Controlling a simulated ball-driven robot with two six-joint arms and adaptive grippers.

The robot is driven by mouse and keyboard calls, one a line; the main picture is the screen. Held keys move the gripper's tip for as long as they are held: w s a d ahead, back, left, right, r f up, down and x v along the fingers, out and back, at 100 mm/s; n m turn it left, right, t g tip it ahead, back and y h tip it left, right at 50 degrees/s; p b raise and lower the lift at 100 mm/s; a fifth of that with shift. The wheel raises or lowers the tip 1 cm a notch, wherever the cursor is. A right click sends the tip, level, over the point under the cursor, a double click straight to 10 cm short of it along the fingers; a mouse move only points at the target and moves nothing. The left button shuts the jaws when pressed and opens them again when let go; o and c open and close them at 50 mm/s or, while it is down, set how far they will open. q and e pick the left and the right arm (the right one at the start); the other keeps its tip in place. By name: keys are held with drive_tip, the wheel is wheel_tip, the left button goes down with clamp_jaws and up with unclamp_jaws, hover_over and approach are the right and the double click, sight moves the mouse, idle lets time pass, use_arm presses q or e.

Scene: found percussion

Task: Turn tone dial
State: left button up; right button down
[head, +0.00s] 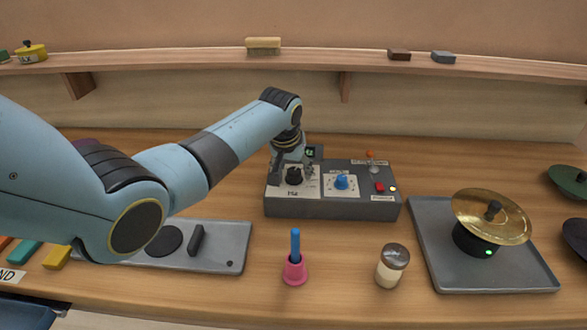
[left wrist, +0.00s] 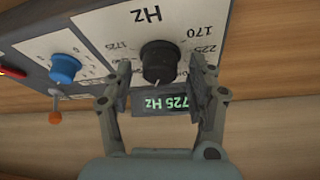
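The tone dial is a black knob (head: 294,176) on the left of a grey control box (head: 330,208). In the left wrist view the black knob (left wrist: 160,62) sits on a white plate marked Hz with numbers around it. A small display (left wrist: 160,103) with green characters shows "725 Hz" upside down; its edge is partly hidden by a finger. My left gripper (head: 288,165) is over the left end of the box. In the left wrist view its fingers (left wrist: 158,68) are spread on both sides of the knob, with gaps between them and it. My right gripper is out of view.
A blue knob (head: 342,182), a red button (head: 379,188) and an orange-tipped toggle (head: 370,156) are on the same box. A pink-and-blue mallet holder (head: 295,270), a shaker (head: 392,266) and a tray (head: 430,267) with a brass cymbal (head: 492,217) stand nearby.

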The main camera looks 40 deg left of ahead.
use_arm(q)
drive_tip(key=shift+r, duration=0.15)
drive_tip(key=v, duration=1.1)
drive_tip(key=shift+s+r, duration=0.25)
drive_tip(key=shift+r, duration=0.05)
drive_tip(key=shift+d+f, duration=0.1)
idle(0.8)
